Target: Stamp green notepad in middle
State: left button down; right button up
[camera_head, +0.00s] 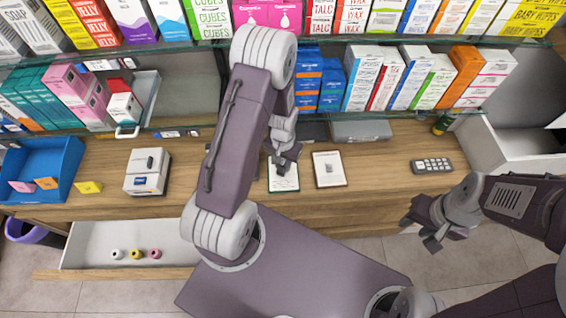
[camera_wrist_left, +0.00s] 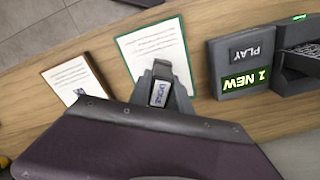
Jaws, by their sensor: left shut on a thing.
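The green-edged notepad (camera_head: 284,182) lies on the wooden counter in the middle and shows in the left wrist view (camera_wrist_left: 155,45). My left gripper (camera_head: 285,158) is over its back part in the head view. It is shut on a small stamp with a pale label (camera_wrist_left: 160,95). In the left wrist view the fingers overlap the notepad's near edge; I cannot tell whether the stamp touches the paper. A brown-edged notepad (camera_head: 330,170) lies beside the green one and also shows in the wrist view (camera_wrist_left: 75,80). My right gripper (camera_head: 420,234) is open and empty in front of the counter.
A dark answering machine (camera_wrist_left: 240,65) stands beside the green notepad in the wrist view. A white device (camera_head: 147,172) and blue tray (camera_head: 40,165) are at left. A keypad (camera_head: 431,166) lies at right. An open drawer (camera_head: 90,240) juts out front-left. Shelves of boxes stand behind.

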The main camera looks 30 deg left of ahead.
pick_arm(q)
jog(key=shift+f+b, duration=0.3)
jog(key=shift+f, duration=0.1)
dwell(1.2)
jog(key=shift+s, duration=0.1)
notch_tip(320, 180, up, 7)
jog(key=p, duration=0.6)
